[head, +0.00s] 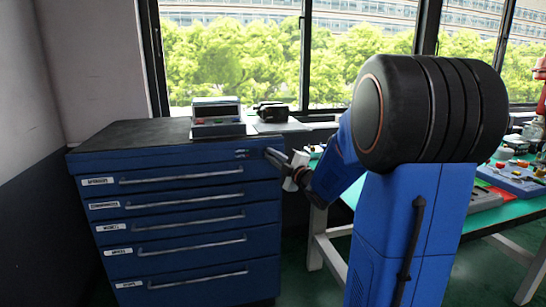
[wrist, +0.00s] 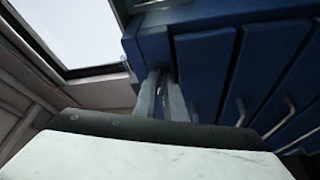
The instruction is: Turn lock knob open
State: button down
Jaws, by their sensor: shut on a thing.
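The blue drawer cabinet (head: 180,164) stands at the left in the head view, and its front also shows in the wrist view (wrist: 208,70). My gripper (head: 270,154) is at the cabinet's upper right front corner. In the wrist view its two fingers (wrist: 161,78) reach to the cabinet face at the top end, with a narrow gap between them. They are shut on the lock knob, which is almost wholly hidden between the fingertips. Its turned angle cannot be told. The drawers look closed.
A grey instrument (head: 217,112) and a dark device (head: 271,111) rest at the back, near the windows. Long drawer handles (head: 181,175) stick out from the cabinet front. A green-topped workbench (head: 480,222) with several items is at the right.

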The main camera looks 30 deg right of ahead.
jog(key=m, duration=0.2)
jog(key=m+t+h, duration=0.1)
jog(key=m, duration=0.2)
jog(key=shift+f+m+t, duration=0.2)
jog(key=shift+m+t, duration=0.1)
jog(key=shift+m+h, duration=0.3)
jog(key=c, duration=1.9)
grip_release()
